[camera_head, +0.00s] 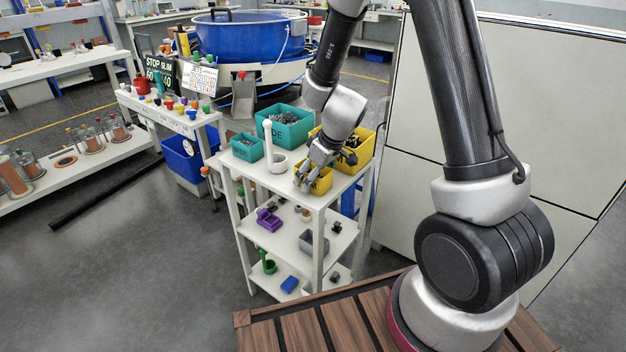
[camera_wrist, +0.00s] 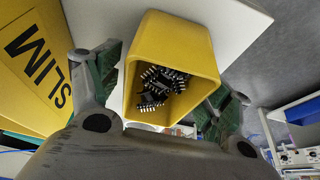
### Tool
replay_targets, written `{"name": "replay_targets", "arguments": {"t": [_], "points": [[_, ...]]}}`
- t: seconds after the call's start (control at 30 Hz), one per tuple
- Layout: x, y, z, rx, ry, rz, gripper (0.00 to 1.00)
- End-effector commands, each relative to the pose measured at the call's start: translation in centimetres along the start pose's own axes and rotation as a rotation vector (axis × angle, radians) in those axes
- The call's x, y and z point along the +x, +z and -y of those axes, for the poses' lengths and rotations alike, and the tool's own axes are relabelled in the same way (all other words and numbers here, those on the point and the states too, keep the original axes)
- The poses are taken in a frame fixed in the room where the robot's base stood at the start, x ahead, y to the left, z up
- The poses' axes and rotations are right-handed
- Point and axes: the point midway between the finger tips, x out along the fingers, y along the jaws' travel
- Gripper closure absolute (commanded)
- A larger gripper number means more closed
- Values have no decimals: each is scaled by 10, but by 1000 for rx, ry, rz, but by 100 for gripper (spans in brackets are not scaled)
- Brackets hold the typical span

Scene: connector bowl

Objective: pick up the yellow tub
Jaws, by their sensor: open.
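The small yellow tub (camera_head: 321,184) stands near the front edge of the white shelf unit's top, partly hidden behind my gripper (camera_head: 308,174). In the wrist view the yellow tub (camera_wrist: 178,38) is in the middle, with several black connectors inside. My gripper (camera_wrist: 162,88) is open there, with one green-padded finger on each side of the tub. I cannot tell whether either finger touches it.
A larger yellow bin (camera_head: 363,151) marked SLIM stands close behind, also at left in the wrist view (camera_wrist: 28,78). A big teal bin (camera_head: 283,131), a small teal tub (camera_head: 246,151) and a white upright holder (camera_head: 268,147) share the top. Lower shelves hold small parts.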

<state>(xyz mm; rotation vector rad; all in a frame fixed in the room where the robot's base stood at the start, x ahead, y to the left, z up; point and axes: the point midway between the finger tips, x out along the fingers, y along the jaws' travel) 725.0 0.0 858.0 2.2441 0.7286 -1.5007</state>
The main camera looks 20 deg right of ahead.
Motion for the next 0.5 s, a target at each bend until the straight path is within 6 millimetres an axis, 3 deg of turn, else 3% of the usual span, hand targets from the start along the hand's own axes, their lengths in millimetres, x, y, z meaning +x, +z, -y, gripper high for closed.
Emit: {"name": "replay_targets", "arguments": {"t": [0.2,0.5], "points": [[1,0,0,-1,0,-1,21],[1,0,0,0,0,-1,72]]}}
